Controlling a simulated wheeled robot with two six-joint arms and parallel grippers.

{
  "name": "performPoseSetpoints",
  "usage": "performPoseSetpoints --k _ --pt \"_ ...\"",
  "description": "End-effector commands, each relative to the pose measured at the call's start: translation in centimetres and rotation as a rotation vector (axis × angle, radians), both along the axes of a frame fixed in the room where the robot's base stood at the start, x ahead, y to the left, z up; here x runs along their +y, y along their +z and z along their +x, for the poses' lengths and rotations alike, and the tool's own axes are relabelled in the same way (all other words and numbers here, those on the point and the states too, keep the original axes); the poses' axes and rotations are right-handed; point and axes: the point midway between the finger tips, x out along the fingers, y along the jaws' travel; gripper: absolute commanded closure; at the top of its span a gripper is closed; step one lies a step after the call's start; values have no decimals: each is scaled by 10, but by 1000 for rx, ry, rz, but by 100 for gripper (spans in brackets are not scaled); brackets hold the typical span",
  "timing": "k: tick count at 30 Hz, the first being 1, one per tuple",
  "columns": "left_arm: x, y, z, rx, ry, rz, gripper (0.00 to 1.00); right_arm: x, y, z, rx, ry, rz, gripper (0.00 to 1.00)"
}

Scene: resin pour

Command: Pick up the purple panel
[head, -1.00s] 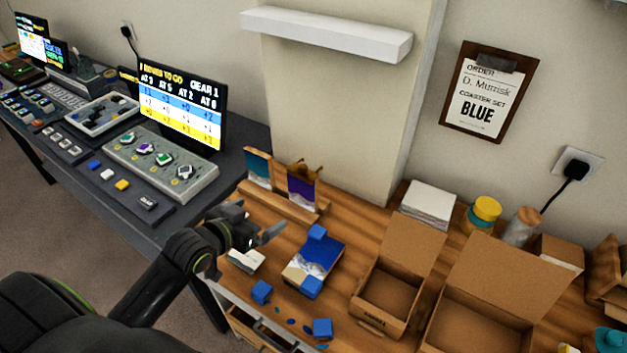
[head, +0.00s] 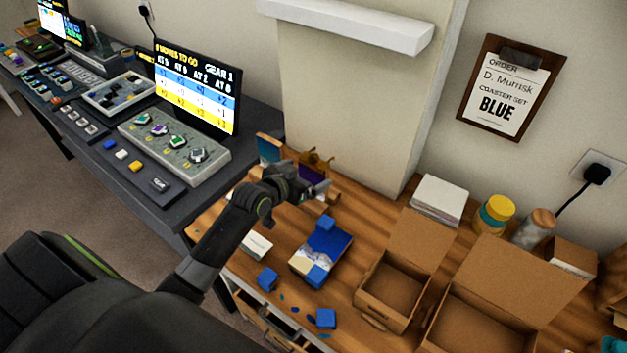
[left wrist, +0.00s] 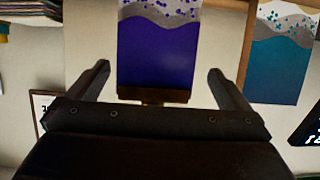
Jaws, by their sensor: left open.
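The purple panel (head: 313,174) stands in the rack at the back left of the wooden bench, partly hidden behind my left gripper (head: 314,190) in the head view. In the left wrist view the purple panel (left wrist: 157,55) fills the space between the two open fingers (left wrist: 158,72). It has a grey and white band and purple spots at one end and a dark brown strip at the other. The fingers show on either side of it, and I cannot tell how far off it is. My right gripper is not in view.
A teal panel (head: 269,148) stands beside the purple one; it also shows in the left wrist view (left wrist: 278,65). A blue panel (head: 327,243) with blue blocks lies on the bench. Two open cardboard boxes (head: 390,290) (head: 500,305) stand to the right.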

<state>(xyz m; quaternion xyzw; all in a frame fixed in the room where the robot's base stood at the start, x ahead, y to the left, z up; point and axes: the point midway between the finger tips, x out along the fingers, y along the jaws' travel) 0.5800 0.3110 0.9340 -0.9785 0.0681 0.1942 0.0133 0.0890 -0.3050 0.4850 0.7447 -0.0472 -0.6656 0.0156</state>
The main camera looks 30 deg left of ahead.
Motion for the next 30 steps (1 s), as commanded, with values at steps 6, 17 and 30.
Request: performPoseSetpoints --k 6,17,30 --pt "-2 -3 9 1 -1 -1 0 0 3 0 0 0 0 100" --pt "-11 -19 44 0 0 -1 0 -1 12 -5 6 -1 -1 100" --pt "-12 -23 49 1 0 0 8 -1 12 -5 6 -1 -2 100"
